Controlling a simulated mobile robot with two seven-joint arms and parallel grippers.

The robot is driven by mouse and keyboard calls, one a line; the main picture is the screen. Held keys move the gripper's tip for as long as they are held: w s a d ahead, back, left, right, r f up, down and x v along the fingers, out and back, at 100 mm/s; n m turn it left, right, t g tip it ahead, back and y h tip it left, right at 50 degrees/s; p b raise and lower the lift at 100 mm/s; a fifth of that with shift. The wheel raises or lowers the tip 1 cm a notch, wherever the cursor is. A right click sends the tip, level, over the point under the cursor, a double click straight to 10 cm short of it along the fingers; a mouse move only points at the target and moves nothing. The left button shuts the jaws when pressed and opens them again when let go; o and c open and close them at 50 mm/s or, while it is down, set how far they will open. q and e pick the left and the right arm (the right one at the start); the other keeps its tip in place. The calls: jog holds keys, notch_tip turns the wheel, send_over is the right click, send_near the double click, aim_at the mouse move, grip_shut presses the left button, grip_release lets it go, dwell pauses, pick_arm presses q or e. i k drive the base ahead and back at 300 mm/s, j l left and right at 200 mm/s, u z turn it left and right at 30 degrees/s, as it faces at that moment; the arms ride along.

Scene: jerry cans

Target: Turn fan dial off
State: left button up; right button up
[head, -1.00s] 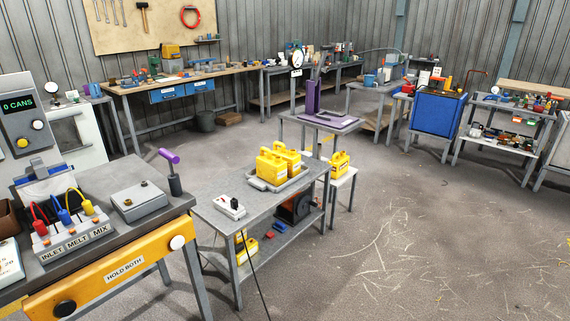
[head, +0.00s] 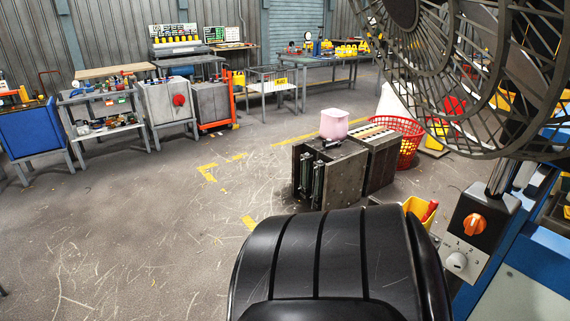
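A large dark-grey caged fan (head: 480,70) fills the upper right of the head view. Its metal pole comes down to a black control box (head: 462,205). An orange dial (head: 473,224) sits on the face of this box. A light plate with small markings and a white knob (head: 457,262) is below the orange dial. The markings are too small to read surely, so I cannot tell the dial's setting. Neither of my grippers is in view.
A black ribbed seat back (head: 325,265) stands close in front, left of the control box. A blue frame (head: 510,240) is at the right. Grey metal blocks (head: 335,170) with a pink container (head: 334,123) and a red basket (head: 409,140) stand beyond. The floor at left is open.

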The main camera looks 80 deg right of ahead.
aim_at(457, 261)
jog(key=z, duration=3.85)
